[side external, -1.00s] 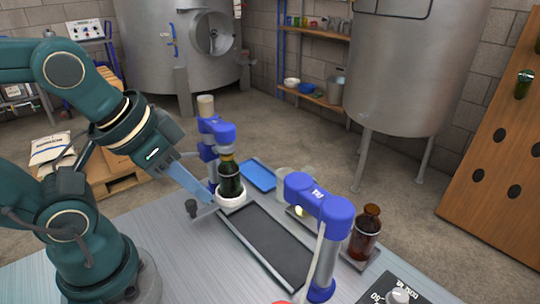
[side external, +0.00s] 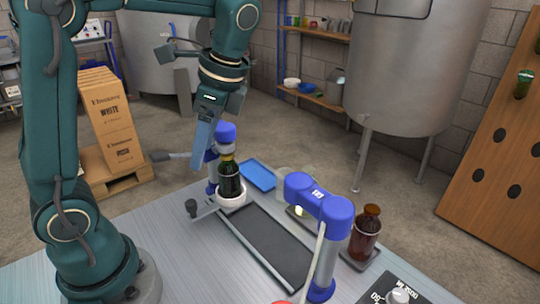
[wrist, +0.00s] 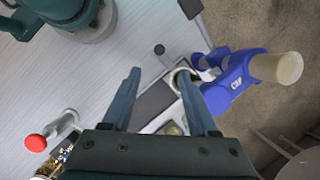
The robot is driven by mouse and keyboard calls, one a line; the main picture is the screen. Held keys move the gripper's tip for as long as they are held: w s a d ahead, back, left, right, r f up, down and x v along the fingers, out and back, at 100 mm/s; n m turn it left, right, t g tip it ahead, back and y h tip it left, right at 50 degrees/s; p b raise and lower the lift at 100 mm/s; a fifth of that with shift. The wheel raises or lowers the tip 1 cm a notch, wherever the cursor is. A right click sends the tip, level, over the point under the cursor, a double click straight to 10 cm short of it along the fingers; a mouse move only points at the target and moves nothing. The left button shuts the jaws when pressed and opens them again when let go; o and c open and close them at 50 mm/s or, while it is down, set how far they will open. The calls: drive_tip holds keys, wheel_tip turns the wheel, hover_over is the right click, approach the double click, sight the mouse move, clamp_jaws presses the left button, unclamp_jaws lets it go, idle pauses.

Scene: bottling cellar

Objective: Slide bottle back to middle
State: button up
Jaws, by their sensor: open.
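A dark green bottle (side external: 229,184) with a gold neck stands upright in a white ring-shaped holder (side external: 231,202) at the far left end of a dark rectangular track (side external: 268,243). A blue-headed post (side external: 225,132) stands just behind it. My gripper (side external: 201,147) is open and empty, pointing down above and to the left of the bottle, apart from it. In the wrist view my gripper's two fingers (wrist: 160,78) are spread. The white ring there is partly hidden behind the right finger, and the bottle is hardly visible.
A second blue-headed post (side external: 320,203) stands at the near end of the track, with a brown bottle (side external: 365,232) to its right. A blue tray (side external: 258,175) lies behind the green bottle. A red knob (wrist: 36,143) shows in the wrist view. The left tabletop is clear.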

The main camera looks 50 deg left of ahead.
sight(191, 202)
drive_tip(key=shift+g, duration=0.4)
drive_tip(key=x, duration=0.9)
drive_tip(key=w+x, duration=0.1)
drive_tip(key=x, duration=0.3)
drive_tip(key=shift+s+f, duration=0.1)
drive_tip(key=shift+f, duration=0.35)
clamp_jaws()
idle(0.6)
